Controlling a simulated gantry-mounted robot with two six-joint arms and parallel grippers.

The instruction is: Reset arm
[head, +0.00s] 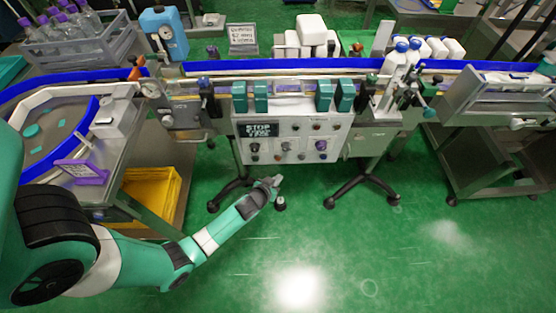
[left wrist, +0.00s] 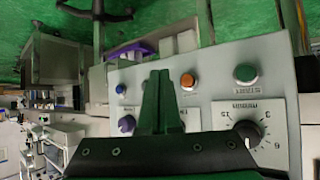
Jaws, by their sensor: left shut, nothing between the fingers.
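My left arm, teal and white, comes in from the left in the head view. Its gripper (head: 274,183) hangs over the green floor, in front of and below the conveyor's control panel (head: 291,143). In the left wrist view the two dark green fingers (left wrist: 158,78) are together and empty. Behind them is the grey panel (left wrist: 215,75), with a blue button (left wrist: 121,88), an orange button (left wrist: 188,80), a green button (left wrist: 246,72) and a dial (left wrist: 244,137). I cannot tell the exact gap between fingertips and panel. My right arm is not in view.
A conveyor with blue rails (head: 300,64) runs across the back. A yellow bin (head: 152,190) and a purple holder (head: 82,172) are at left. A steel cart (head: 492,150) stands at right. The front floor is clear.

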